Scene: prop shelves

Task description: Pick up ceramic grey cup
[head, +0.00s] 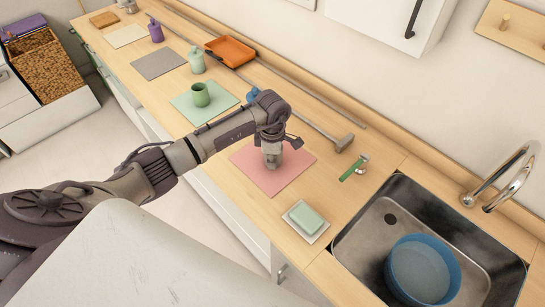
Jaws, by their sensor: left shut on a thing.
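The grey ceramic cup (271,160) is at the pink mat (257,178) on the wooden counter, below my left gripper. My left gripper (272,146) comes down from above and is shut on the cup. The fingers and wrist hide the cup's upper part, and I cannot tell whether its base touches the mat. My right gripper is not in view.
A green cup (200,95) stands on a green mat (212,112). A long-handled tool (318,130) lies behind my gripper. A green-handled tool (354,168), a soap dish (306,222) and a sink (370,228) holding a blue basin (425,270) are to the right.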

